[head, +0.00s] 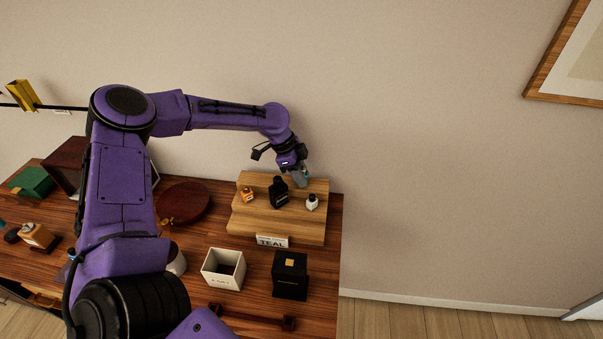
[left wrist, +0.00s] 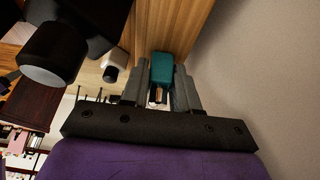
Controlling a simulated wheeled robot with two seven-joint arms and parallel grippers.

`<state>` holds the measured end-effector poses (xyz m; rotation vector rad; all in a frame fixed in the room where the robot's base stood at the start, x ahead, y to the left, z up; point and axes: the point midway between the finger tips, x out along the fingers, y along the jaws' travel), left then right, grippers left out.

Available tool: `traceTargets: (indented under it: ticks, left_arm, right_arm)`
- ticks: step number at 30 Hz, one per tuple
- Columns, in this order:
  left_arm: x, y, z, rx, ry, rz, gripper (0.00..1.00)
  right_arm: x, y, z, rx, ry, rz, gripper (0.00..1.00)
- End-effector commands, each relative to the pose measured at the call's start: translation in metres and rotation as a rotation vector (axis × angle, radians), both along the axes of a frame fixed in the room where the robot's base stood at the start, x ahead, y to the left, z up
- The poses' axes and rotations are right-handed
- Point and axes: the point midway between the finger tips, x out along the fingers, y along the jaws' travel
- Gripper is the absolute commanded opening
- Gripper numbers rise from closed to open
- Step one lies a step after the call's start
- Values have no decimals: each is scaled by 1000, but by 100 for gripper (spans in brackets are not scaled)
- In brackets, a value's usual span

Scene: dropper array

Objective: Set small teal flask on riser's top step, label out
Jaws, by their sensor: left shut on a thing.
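The small teal flask (head: 306,174) is at the back right of the wooden riser (head: 253,225), partly hidden by my left gripper (head: 299,174). In the left wrist view the teal flask (left wrist: 162,67) sits between the two grey fingers of my left gripper (left wrist: 161,88), which is shut on it. The flask is over or on the riser's back, highest step; whether it touches the wood is unclear. I cannot make out which way its label faces. A white card reading TEAL (head: 272,241) stands at the riser's front. My right gripper is not in view.
On the riser stand an orange bottle (head: 247,196), a black bottle (head: 279,190) and a white bottle (head: 311,202), close to the flask. In front are a white open box (head: 223,269) and a black box (head: 290,275). The wall is close behind the riser.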

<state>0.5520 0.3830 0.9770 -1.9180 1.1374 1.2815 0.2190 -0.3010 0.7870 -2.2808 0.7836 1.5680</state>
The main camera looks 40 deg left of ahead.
Motion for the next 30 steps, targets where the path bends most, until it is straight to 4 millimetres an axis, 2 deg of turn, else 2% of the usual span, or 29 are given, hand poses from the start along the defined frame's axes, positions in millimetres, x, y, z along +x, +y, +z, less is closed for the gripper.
traceTargets:
  ticks: [3,4,6,14,17,20,27,30]
  left_arm:
    - [0,0,-3,0,0,-1,0]
    - [0,0,-3,0,0,-1,36]
    - [0,0,-2,0,0,-1,55]
    - [0,0,-1,0,0,-1,55]
    - [0,1,4,0,-2,0,55]
    - [-2,7,20,0,-7,-1,55]
    - [-14,28,76,0,-6,0,55]
    - [-18,35,94,1,-4,-1,55]
  right_arm:
    - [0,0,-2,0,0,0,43]
    - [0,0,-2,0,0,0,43]
    - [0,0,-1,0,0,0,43]
    - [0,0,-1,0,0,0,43]
    - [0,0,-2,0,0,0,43]
    - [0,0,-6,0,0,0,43]
    - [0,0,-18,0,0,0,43]
    - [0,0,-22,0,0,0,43]
